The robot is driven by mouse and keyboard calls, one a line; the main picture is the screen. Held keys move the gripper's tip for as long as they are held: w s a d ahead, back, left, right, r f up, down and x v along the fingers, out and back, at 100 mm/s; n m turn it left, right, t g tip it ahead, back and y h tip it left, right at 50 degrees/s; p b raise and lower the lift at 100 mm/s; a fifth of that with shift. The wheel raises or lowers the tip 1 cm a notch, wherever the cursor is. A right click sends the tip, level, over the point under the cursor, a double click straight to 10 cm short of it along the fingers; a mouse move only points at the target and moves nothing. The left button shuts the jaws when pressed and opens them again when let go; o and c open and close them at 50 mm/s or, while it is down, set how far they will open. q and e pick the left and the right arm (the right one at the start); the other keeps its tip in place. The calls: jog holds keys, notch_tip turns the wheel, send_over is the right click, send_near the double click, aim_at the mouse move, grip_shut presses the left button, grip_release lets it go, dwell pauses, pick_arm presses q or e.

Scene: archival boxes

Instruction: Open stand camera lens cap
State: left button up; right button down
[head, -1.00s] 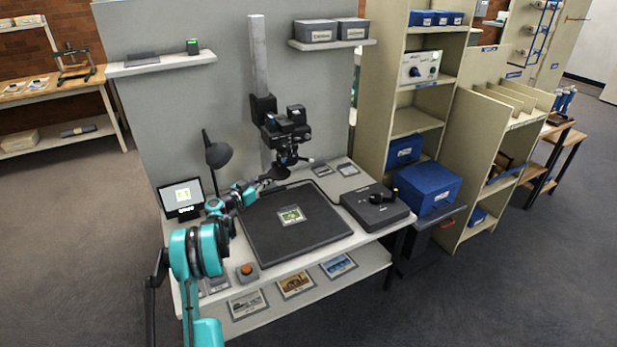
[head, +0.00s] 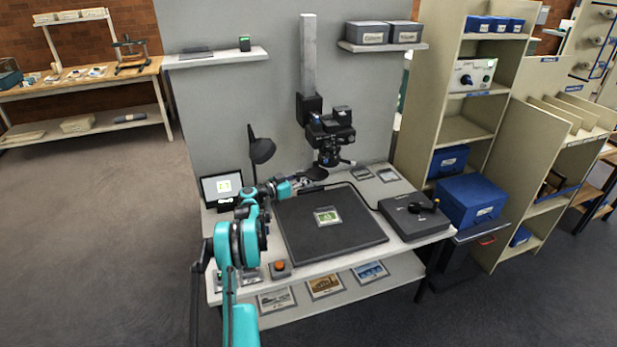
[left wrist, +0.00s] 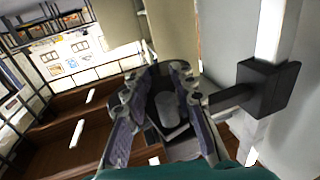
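The stand camera (head: 330,133) is black and hangs from a carriage on a pale upright column. Its lens end (head: 328,157) points down over the table. My left gripper (head: 312,177) is just below and left of the lens. A dark rounded shape there blends with the gripper, and I cannot make out the lens cap separately. In the left wrist view the two fingers of my left gripper (left wrist: 156,72) are spread apart. The stand camera (left wrist: 168,112), dark with a grey cylinder, shows between them; contact cannot be told. My right gripper is not in view.
A dark base mat (head: 337,232) with a small green picture lies below the camera. A black lamp (head: 262,151) and a small screen (head: 222,187) stand left. A control box (head: 413,216) and a blue box (head: 470,200) stand right.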

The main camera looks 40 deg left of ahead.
pick_arm(q)
jog(key=shift+s+a, duration=0.1)
jog(key=v, duration=1.1)
jog(key=shift+s, duration=0.4)
jog(key=shift+s+a+f, duration=0.1)
jog(key=shift+a, duration=0.1)
